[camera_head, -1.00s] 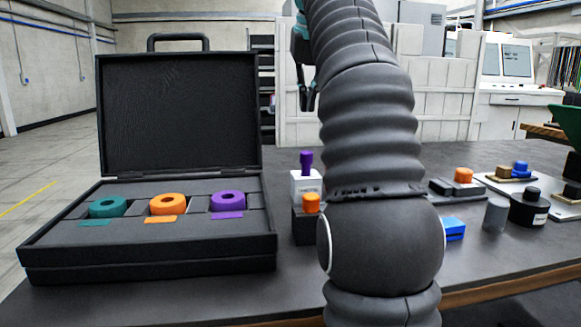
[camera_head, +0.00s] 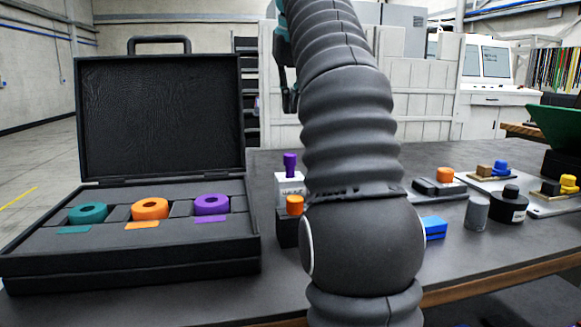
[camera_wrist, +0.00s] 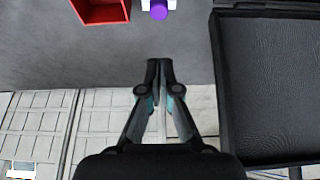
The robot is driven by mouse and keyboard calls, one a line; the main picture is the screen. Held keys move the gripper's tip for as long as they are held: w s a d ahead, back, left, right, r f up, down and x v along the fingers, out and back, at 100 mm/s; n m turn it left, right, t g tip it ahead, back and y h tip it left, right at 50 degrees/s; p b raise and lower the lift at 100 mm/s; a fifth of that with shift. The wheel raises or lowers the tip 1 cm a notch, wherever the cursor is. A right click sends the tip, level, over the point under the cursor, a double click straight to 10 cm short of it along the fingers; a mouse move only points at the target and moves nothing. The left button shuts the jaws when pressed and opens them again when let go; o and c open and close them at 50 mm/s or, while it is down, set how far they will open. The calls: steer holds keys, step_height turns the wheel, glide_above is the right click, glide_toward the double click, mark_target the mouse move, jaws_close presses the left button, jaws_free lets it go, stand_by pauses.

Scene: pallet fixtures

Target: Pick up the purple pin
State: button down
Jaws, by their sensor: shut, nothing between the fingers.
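The purple pin (camera_head: 290,163) stands upright in a white block (camera_head: 287,187) on the dark table, just left of my arm in the head view. In the wrist view the pin (camera_wrist: 159,10) shows from above at the top edge, partly cut off, with bits of the white block beside it. My gripper (camera_wrist: 160,66) is shut and empty, its fingertips apart from the pin. In the head view my gripper (camera_head: 289,100) hangs above and beyond the pin, partly hidden by my arm.
An open black case (camera_head: 130,262) with teal, orange and purple rings stands left of the pin. An orange peg (camera_head: 295,204) in a dark block stands in front of it. A red bin (camera_wrist: 101,12) shows in the wrist view. Blue, grey and black parts lie right of my arm.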

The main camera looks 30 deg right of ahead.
mark_target(290, 155)
stand_by(0.4)
steer(key=c, duration=1.6)
jaws_free()
steer(key=shift+c, duration=0.2)
steer(key=o, duration=0.8)
steer(key=s, duration=0.2)
steer(key=s+a+r, duration=0.1)
steer(key=s, duration=0.1)
steer(key=shift+a, duration=0.1)
steer(key=b+x, duration=0.2)
steer(key=x, duration=0.2)
steer(key=b+x, duration=0.1)
steer(key=x, duration=0.4)
steer(key=b+x, duration=0.2)
steer(key=x, duration=0.2)
steer(key=shift+s+f+b, duration=0.25)
steer(key=shift+b, duration=0.1)
